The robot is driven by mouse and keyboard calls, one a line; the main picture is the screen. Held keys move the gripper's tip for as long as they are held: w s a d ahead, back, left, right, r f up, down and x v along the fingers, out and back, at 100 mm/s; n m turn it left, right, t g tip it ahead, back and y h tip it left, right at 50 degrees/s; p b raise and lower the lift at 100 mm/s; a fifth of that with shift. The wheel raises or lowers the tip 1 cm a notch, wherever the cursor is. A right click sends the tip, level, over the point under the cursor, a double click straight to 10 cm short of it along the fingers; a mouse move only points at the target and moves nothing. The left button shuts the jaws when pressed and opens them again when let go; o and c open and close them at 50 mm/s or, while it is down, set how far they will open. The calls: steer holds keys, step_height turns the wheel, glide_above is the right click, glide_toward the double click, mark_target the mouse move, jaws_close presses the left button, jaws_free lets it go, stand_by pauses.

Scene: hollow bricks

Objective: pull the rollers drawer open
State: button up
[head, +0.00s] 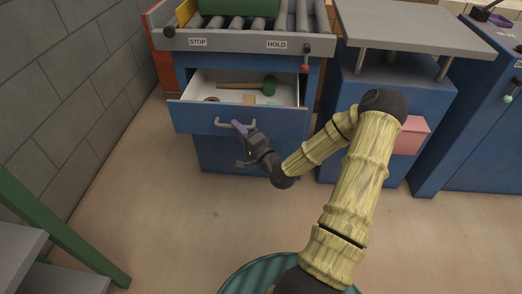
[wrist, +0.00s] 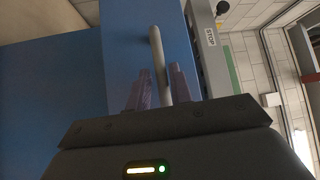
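The rollers drawer (head: 280,119) is a blue-fronted drawer under the roller conveyor, and it stands pulled out with its white inside showing. Inside lie a green-headed mallet (head: 268,84) and a few small items. Its grey bar handle (head: 222,123) is on the front; it also shows in the wrist view (wrist: 156,45). My gripper (head: 240,128) is at the right part of this handle. In the wrist view its two purple fingers (wrist: 160,88) stand on either side of the bar. A gap seems to show left of the bar, so I cannot tell whether they grip it.
The roller conveyor (head: 245,41) with STOP and HOLD labels is above the drawer. A second blue drawer is below it, partly behind my gripper. A blue press-like cabinet (head: 352,100) with a pink box (head: 411,135) stands right. Floor (head: 170,215) in front is clear; a green-framed rack (head: 60,228) is at left.

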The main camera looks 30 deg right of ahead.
steer(key=p+v, duration=0.4)
steer(key=v, duration=1.1)
steer(key=shift+s+p, duration=0.3)
steer(key=shift+p, duration=0.05)
steer(key=shift+f, duration=0.15)
